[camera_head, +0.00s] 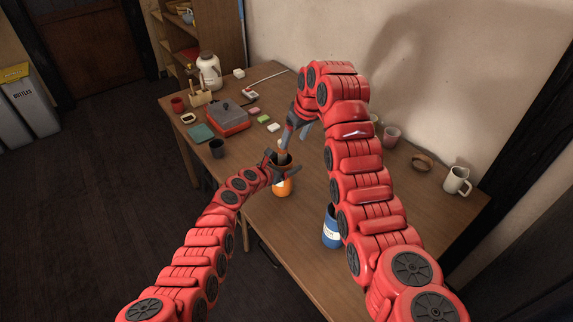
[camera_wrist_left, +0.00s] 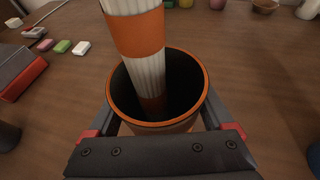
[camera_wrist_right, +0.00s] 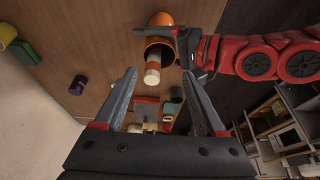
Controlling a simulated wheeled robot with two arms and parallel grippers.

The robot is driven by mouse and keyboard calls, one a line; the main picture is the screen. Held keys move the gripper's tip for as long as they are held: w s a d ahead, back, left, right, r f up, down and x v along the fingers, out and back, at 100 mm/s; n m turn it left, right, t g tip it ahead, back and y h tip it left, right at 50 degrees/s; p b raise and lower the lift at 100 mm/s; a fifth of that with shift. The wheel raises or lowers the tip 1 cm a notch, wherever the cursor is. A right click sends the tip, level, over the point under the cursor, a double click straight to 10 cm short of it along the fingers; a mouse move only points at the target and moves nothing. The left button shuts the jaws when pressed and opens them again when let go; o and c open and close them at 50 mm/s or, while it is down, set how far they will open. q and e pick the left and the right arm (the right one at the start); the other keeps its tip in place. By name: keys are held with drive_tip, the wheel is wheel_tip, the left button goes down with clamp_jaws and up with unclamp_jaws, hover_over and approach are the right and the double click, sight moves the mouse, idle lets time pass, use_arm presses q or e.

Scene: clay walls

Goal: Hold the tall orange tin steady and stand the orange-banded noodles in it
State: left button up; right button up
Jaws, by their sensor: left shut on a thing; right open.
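The tall orange tin (camera_head: 283,188) stands on the table, and its dark open mouth shows in the left wrist view (camera_wrist_left: 190,110). My left gripper (camera_head: 278,170) is shut on the tin, with a finger on either side of it. The orange-banded noodles (camera_wrist_left: 138,35), a pale ribbed bundle with an orange band, stand inside the tin and stick out above its rim, leaning a little. In the right wrist view the noodles (camera_wrist_right: 152,70) also poke out of the tin. My right gripper (camera_head: 300,130) is open and empty, above and apart from the noodles.
A blue labelled tin (camera_head: 331,228) stands near the table's front right. A red and grey box (camera_head: 226,118), a dark cup (camera_head: 217,148) and small coloured blocks (camera_head: 263,119) lie at the left. A white mug (camera_head: 457,180) stands at the right.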

drive_tip(key=v, duration=1.2)
use_arm(q)
drive_tip(key=o, duration=1.2)
drive_tip(key=shift+c, duration=0.2)
drive_tip(key=shift+s+r, duration=0.1)
